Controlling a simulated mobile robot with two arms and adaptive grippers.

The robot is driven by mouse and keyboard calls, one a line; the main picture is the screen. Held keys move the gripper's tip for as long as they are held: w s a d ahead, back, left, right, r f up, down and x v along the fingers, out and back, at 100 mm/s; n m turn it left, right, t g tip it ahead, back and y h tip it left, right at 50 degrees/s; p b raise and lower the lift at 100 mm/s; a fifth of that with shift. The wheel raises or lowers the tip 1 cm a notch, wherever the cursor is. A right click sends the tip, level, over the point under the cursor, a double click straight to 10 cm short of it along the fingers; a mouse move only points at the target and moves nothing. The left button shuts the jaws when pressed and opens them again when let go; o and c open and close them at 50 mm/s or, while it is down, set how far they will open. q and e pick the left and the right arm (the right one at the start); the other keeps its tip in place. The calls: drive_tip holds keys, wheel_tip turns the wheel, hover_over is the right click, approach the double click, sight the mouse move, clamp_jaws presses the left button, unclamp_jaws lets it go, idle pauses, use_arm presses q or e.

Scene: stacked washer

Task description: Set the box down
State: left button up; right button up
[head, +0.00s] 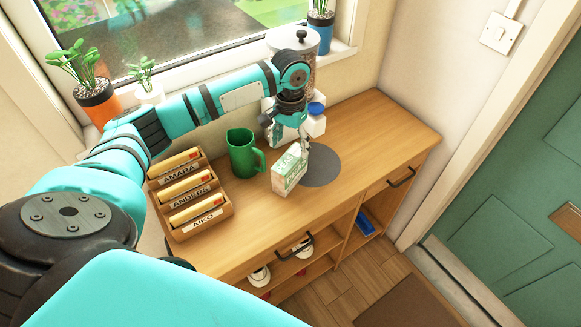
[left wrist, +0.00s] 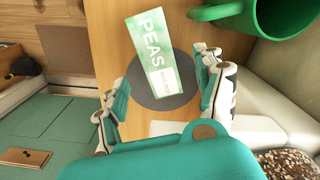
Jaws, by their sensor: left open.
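The box (head: 288,173) is white and green. In the left wrist view it (left wrist: 150,45) reads PEAS. In the head view it looks to be on the wooden cabinet top, at the left edge of a dark grey disc (head: 322,168); I cannot tell whether it stands partly on the disc. The disc also shows in the left wrist view (left wrist: 160,98). My left gripper (head: 298,148) is above and behind the box in the head view. Its fingers (left wrist: 162,92) are apart in the left wrist view, with the box beyond them. My right gripper is not in view.
A green mug (head: 243,153) stands left of the box. A wooden letter rack (head: 190,193) with name labels is further left. A glass-jar dispenser (head: 300,45) with a white base stands behind my gripper. The cabinet top (head: 385,130) is clear to the right.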

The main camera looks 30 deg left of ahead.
sight(290, 157)
use_arm(q)
drive_tip(key=shift+s+f+p, duration=0.2)
drive_tip(key=shift+f+p, duration=0.1)
drive_tip(key=shift+f, duration=0.65)
wheel_tip(290, 157, down, 4)
drive_tip(key=shift+r+p, duration=0.2)
drive_tip(key=shift+p, duration=0.25)
drive_tip(key=shift+d+f, duration=0.1)
drive_tip(key=shift+f, duration=0.2)
clamp_jaws()
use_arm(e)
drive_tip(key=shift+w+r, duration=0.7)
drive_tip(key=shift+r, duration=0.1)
